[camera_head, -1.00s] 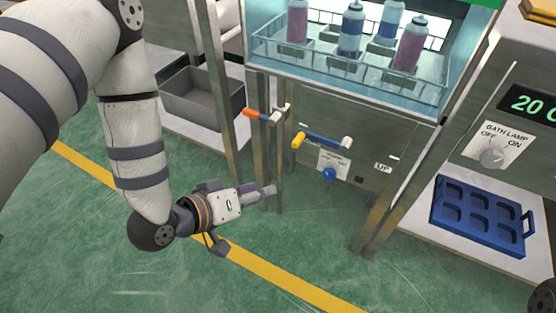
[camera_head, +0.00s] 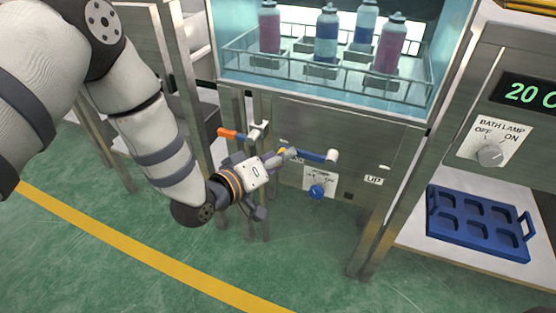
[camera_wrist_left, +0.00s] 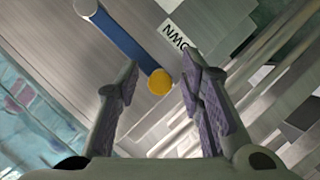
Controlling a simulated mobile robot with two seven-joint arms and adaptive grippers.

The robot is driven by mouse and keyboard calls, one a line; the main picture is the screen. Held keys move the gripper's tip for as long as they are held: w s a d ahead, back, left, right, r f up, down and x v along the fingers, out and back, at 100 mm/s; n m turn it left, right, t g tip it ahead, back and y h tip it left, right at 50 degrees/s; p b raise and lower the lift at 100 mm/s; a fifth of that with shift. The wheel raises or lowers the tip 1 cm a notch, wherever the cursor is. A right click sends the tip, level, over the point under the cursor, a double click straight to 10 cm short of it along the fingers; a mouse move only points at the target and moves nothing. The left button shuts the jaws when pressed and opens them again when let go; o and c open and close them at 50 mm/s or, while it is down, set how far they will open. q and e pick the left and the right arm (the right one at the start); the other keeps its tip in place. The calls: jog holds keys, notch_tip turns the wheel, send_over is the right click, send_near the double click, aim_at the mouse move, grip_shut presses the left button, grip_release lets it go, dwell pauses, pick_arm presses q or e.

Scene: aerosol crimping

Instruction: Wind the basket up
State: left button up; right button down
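The wire basket (camera_head: 420,97) hangs in the glass-sided bath, with several pink and blue aerosol cans standing in it. Below it, on the metal front panel, is a crank with a blue arm (camera_head: 312,155), a white hub (camera_head: 332,157) and a yellow knob (camera_head: 283,151) at its left end. My left gripper (camera_head: 276,157) is at the yellow knob and partly covers it. In the left wrist view, its fingers (camera_wrist_left: 160,72) are open, with the yellow knob (camera_wrist_left: 159,82) between the tips or just beyond them; contact is unclear. My right gripper is out of view.
An orange-handled lever (camera_head: 229,133) sticks out just left of the crank, close to my left gripper. A blue switch knob (camera_head: 317,191) sits below the crank. A blue tray (camera_head: 478,224) lies on the right shelf. Metal legs flank the panel.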

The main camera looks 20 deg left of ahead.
pick_arm(q)
grip_shut()
jog(key=shift+r, duration=0.15)
jog(key=shift+r+p, duration=0.15)
jog(key=shift+p, duration=0.3)
